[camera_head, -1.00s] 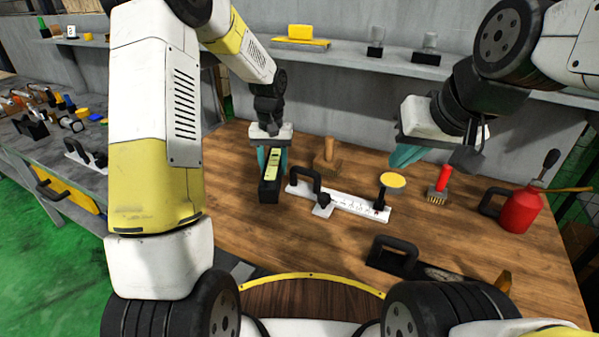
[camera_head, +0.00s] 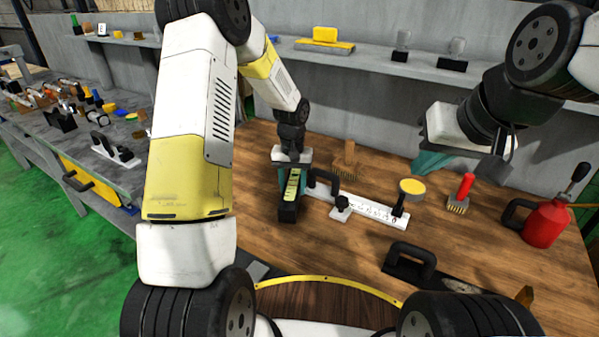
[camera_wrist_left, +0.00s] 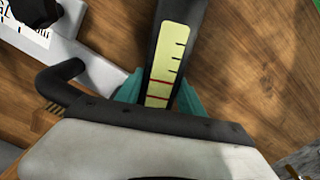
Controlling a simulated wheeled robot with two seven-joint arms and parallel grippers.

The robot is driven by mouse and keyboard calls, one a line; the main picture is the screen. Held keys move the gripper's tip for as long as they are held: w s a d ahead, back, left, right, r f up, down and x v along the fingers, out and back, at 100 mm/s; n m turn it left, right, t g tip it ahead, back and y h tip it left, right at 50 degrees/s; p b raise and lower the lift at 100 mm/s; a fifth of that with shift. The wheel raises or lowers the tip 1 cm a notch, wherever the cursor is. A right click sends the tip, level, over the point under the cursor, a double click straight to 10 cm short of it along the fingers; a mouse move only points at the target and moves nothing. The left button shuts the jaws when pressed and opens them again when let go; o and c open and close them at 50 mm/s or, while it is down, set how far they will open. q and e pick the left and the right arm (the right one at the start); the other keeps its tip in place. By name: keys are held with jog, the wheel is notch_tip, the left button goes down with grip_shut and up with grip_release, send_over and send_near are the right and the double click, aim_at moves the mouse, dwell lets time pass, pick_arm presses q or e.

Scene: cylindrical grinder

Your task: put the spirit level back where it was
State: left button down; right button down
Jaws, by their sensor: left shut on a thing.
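The spirit level (camera_head: 289,210) is a dark bar with a yellow-green marked vial strip. My left gripper (camera_head: 291,178) is shut on it, teal fingers on either side, low over the wooden bench. I cannot tell whether the level touches the bench. In the left wrist view the level (camera_wrist_left: 170,65) runs between the teal fingertips (camera_wrist_left: 160,95), its strip facing the camera. My right gripper (camera_head: 434,160) hangs above the bench at the right, with nothing seen in it; its jaw gap is not clear.
Just right of the level lies a white ruler-like tool (camera_head: 375,209) with a black handle. A brush (camera_head: 347,160), a yellow-topped stand (camera_head: 411,187), a red-handled brush (camera_head: 462,192), a black-handled float (camera_head: 410,262) and a red oil can (camera_head: 546,223) stand around. Bare wood lies left of the level.

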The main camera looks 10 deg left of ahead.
pick_arm(q)
jog(key=c, duration=0.7)
grip_release()
jog(key=shift+r, duration=0.1)
